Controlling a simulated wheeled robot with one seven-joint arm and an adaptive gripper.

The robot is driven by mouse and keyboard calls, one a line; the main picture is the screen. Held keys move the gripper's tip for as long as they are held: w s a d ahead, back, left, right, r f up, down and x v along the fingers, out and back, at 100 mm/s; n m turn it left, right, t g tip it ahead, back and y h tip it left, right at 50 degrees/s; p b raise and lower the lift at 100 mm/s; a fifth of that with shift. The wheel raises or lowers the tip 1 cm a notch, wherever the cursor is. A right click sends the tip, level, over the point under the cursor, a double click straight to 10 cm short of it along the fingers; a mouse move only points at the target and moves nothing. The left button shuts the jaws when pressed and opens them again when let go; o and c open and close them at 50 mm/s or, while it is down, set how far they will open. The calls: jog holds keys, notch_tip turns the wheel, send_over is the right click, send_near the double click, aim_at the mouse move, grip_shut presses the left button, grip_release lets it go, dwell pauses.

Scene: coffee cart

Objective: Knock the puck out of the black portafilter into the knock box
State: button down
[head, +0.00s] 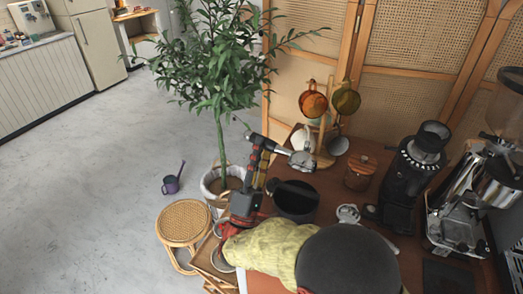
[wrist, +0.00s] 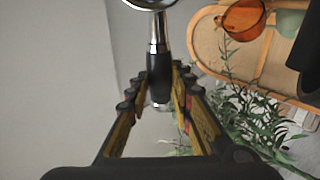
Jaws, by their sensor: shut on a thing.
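My gripper (head: 259,152) is shut on the black handle of the black portafilter (head: 301,161). In the wrist view the portafilter's black handle (wrist: 159,75) sits between the fingers of my gripper (wrist: 158,95), with its shiny metal neck and part of the head at the top edge. In the head view the metal head points right, held above and behind the knock box. The knock box (head: 296,213) is a round black container on the brown counter, right of my gripper. The puck cannot be made out.
A wooden-lidded jar (head: 360,173), a small metal vessel (head: 348,213) and a black grinder (head: 411,180) stand to the right on the counter (head: 385,240). A stand with hanging orange pans (head: 313,103) is behind. A potted plant (head: 222,90) and rattan stool (head: 183,222) are left.

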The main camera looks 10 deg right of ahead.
jog(key=shift+r, duration=0.15)
jog(key=shift+r+p, duration=1.55)
jog(key=shift+r, duration=1)
